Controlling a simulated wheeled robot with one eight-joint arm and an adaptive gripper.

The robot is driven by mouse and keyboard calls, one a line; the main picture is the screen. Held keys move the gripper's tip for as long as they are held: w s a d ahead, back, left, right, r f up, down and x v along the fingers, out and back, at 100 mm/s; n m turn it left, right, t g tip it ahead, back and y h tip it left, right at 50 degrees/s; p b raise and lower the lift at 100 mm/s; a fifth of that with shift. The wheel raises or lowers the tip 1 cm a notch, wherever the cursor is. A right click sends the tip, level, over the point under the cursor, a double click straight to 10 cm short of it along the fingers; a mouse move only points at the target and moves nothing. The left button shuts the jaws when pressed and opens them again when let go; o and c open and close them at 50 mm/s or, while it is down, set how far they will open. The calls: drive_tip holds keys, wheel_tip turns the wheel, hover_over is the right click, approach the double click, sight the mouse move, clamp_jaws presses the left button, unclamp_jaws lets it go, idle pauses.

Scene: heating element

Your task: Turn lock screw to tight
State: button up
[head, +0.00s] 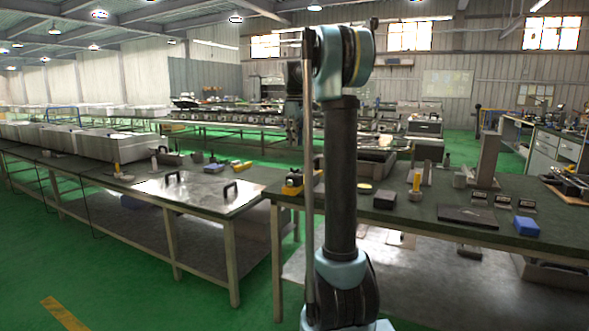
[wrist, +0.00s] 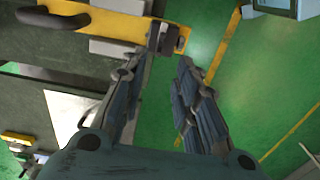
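In the wrist view, my gripper (wrist: 163,62) is open, with its two dark ridged fingers apart and nothing between them. Just beyond the fingertips is a yellow bar-shaped tool (wrist: 115,22) with a dark handle at its left. A small dark and grey metal block (wrist: 164,37) sits at the bar's right end. I cannot tell which part of it is the lock screw. The fingertips appear apart from the block. In the head view, a yellow and black tool (head: 292,185) lies at the workbench's left corner, partly hidden by my arm.
The workbench (head: 455,233) also holds a black flat case (head: 467,217), a blue block (head: 526,226) and a grey stand (head: 486,160). A second table (head: 160,186) with handled metal plates stands to the left. Green floor is open in the wrist view's right half.

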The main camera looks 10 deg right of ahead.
sight(296, 172)
wheel_tip(296, 172, down, 11)
drive_tip(key=shift+f, duration=0.1)
idle(0.3)
clamp_jaws()
